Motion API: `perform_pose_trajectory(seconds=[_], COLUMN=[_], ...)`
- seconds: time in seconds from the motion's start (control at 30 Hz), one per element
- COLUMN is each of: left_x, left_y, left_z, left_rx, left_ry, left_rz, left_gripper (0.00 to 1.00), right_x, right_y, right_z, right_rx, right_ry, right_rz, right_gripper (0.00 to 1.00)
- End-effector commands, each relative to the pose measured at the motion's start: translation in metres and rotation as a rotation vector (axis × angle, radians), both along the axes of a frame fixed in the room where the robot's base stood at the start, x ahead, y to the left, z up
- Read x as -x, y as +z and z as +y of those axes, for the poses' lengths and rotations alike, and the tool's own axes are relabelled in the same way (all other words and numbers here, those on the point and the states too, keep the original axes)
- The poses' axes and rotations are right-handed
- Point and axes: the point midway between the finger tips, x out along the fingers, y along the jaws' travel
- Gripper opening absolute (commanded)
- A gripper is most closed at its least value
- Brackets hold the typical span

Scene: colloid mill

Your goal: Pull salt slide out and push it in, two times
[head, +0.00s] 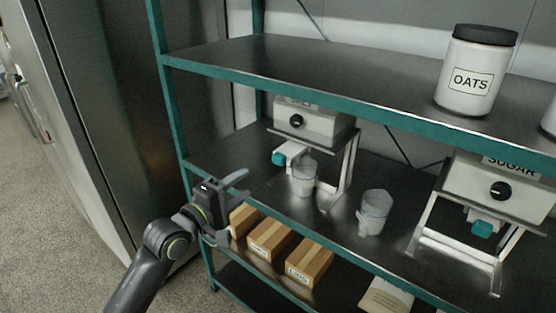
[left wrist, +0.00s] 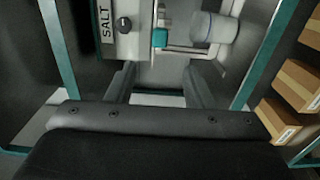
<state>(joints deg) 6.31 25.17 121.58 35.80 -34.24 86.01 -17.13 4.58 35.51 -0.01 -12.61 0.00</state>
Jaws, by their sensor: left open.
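The salt dispenser (head: 312,122) stands on the middle shelf, a pale box with a black knob, partly under the upper shelf. Its teal-ended salt slide (head: 280,158) sticks out low at the front left. In the left wrist view the SALT label (left wrist: 104,22) and the teal slide end (left wrist: 160,38) show ahead of the fingers. My left gripper (head: 240,188) is open and empty, at the shelf's front edge, in front of and below the slide, apart from it. A clear cup (head: 304,178) stands under the dispenser. My right gripper is not in view.
A second cup (head: 374,212) stands to the right on the same shelf. The sugar dispenser (head: 500,188) is farther right. Cardboard boxes (head: 270,240) sit on the lower shelf. An oats jar (head: 474,75) stands on the upper shelf (head: 290,70), whose teal edge overhangs.

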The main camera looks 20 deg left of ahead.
Motion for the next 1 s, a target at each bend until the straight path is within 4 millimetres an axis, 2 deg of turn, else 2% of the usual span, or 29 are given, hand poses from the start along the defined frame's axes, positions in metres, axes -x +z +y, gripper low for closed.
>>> perform_pose_trajectory(seconds=[0.03,0.2,0.6,0.8,1.0], left_x=[-0.012,-0.046,-0.112,-0.131,-0.137], left_y=[0.002,0.002,0.001,0.000,0.000], left_z=[-0.004,-0.017,-0.041,-0.047,-0.050], left_rx=[0.006,0.004,0.000,-0.001,-0.002], left_ry=[0.001,0.001,0.000,0.001,0.001], left_rz=[-0.001,-0.001,0.000,0.000,0.000], left_gripper=[0.47,0.47,0.47,0.47,0.47], right_x=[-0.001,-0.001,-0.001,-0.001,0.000], right_y=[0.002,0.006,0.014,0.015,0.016], right_z=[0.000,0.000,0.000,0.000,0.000], right_rx=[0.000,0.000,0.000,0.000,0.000], right_ry=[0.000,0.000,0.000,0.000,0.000], right_rz=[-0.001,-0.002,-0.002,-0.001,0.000], right_gripper=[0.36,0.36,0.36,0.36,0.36])
